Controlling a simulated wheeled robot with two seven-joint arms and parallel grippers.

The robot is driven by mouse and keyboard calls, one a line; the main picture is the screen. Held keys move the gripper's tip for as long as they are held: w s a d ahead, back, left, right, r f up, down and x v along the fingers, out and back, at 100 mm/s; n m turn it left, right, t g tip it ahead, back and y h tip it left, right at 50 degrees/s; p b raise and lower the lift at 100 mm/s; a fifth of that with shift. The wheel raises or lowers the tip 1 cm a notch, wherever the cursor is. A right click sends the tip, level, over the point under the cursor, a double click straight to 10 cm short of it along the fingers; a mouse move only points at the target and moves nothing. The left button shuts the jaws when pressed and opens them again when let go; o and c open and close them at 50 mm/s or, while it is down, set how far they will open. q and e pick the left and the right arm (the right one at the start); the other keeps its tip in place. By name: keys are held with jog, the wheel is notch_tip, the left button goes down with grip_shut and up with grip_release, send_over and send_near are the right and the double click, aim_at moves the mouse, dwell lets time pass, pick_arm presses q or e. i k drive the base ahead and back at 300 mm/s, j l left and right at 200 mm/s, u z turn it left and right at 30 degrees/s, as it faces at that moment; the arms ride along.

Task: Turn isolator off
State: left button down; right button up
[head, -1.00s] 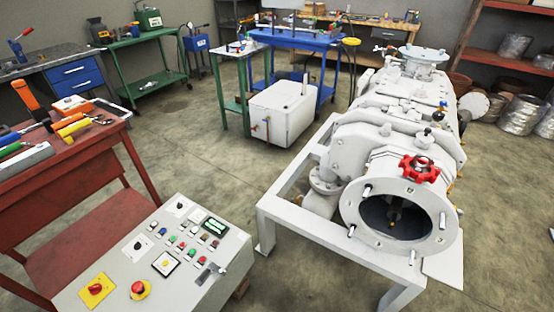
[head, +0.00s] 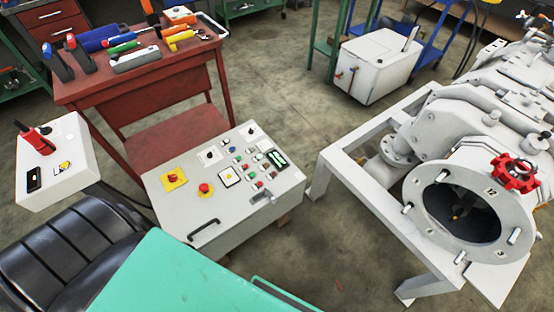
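The grey control panel (head: 225,218) stands at lower centre in the head view. It has a red rotary switch on a yellow plate (head: 174,177) at its left, which looks like an isolator. A red mushroom button (head: 206,188) sits to the right of that switch. Several small coloured buttons and a green-lit display (head: 276,158) are on the right part of the panel. I cannot make out the switch position. Neither of my grippers is in view, and nothing is touching the panel.
A white box (head: 52,180) with a red-handled item stands at left, above a black ribbed seat (head: 70,250). A green surface (head: 170,280) fills the bottom. A red tool table (head: 150,75) is behind the panel. The white vacuum machine (head: 470,200) is at right.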

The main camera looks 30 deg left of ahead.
aim_at(172, 178)
jog(key=u, duration=1.5)
